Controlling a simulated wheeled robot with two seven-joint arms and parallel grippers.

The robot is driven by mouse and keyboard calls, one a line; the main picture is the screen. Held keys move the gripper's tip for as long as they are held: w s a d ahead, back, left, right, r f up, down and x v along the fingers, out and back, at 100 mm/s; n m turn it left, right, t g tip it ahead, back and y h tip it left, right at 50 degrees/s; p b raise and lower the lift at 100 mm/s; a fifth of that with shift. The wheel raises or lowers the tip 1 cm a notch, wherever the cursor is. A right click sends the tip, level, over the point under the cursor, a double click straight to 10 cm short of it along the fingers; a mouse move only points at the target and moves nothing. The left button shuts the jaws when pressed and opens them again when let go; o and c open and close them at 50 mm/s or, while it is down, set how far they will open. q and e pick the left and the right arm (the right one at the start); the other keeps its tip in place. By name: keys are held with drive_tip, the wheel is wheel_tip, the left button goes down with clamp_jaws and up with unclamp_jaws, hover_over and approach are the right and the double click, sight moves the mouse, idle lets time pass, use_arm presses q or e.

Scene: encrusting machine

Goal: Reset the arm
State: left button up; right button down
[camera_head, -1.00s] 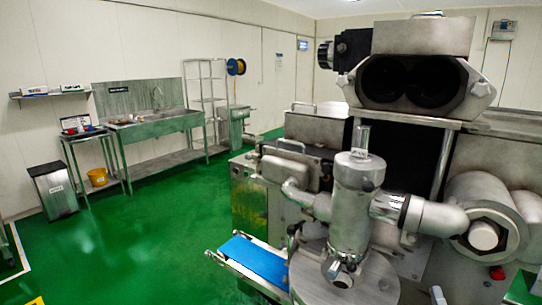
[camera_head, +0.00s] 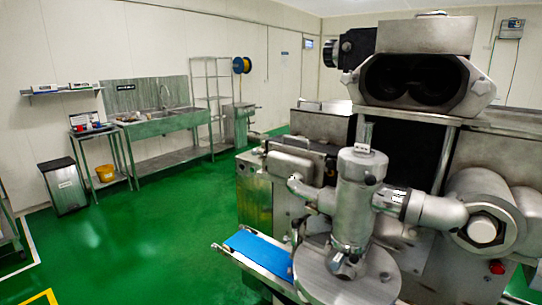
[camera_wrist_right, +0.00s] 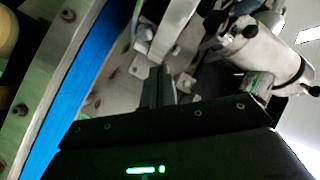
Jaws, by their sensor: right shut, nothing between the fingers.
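The encrusting machine (camera_head: 355,200) fills the right half of the head view, with a steel hopper on top, a vertical cylinder in front and a round plate below it. A blue conveyor belt (camera_head: 262,254) sticks out at its lower left. In the right wrist view my right gripper (camera_wrist_right: 158,75) has its dark fingers together with nothing between them. The blue belt (camera_wrist_right: 75,90) runs along the left there, and metal machine parts lie beyond the fingers. Neither gripper shows in the head view, and my left gripper is in no view.
A steel sink table (camera_head: 165,127), a small side table, a grey bin (camera_head: 63,186) and a shelf rack (camera_head: 212,90) stand along the left wall. The green floor (camera_head: 150,235) between them and the machine is clear.

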drive_tip(key=s+a+f+n+g, duration=0.3)
drive_tip(key=s+n+g, duration=0.1)
drive_tip(key=s, duration=0.3)
drive_tip(key=s+a+f+n+g+y, duration=0.1)
drive_tip(key=s+a+f+n+g, duration=0.25)
drive_tip(key=s, duration=0.45)
drive_tip(key=s+a+f+n+g, duration=0.2)
drive_tip(key=s+f+n+g, duration=0.25)
drive_tip(key=s, duration=0.25)
wheel_tip(320, 180, down, 24)
drive_tip(key=g, duration=0.2)
drive_tip(key=s+d+f, duration=0.2)
drive_tip(key=s+f, duration=0.6)
drive_tip(key=s+d+f+g, duration=0.1)
drive_tip(key=s+f, duration=0.8)
drive_tip(key=shift+s+d+n+b, duration=0.3)
drive_tip(key=shift+d+n, duration=0.05)
drive_tip(key=shift+n, duration=0.05)
